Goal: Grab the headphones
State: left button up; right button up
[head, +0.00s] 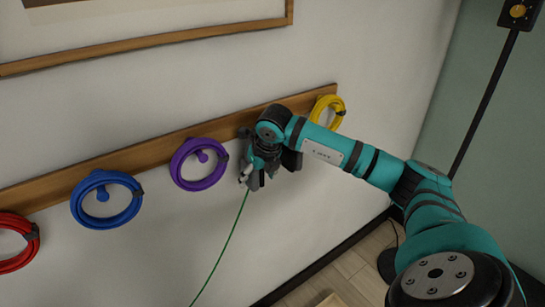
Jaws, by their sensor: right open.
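I see no headphones in the head view. My right arm comes in from the right, and my right gripper (262,172) is at the wooden wall rail (150,153), between the purple coil and the yellow coil. The gripper is open and points downward. A thin green cord (229,236) runs down and to the left from just below the gripper. Its upper end is hidden by the gripper, so I cannot tell what it belongs to or whether the fingers touch it. My left gripper is out of view.
Coils hang along the rail: red (33,236), blue (80,211), purple (178,172) and yellow (340,107). A picture frame (150,41) is above. A black pole (484,105) stands at the right. Wooden floor (355,264) shows below, and the wall under the rail is mostly clear.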

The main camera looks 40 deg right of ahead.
jog(key=shift+w+f, duration=0.25)
jog(key=shift+f, duration=0.4)
jog(key=c, duration=1.3)
jog(key=shift+r, duration=0.1)
jog(key=shift+c, duration=0.7)
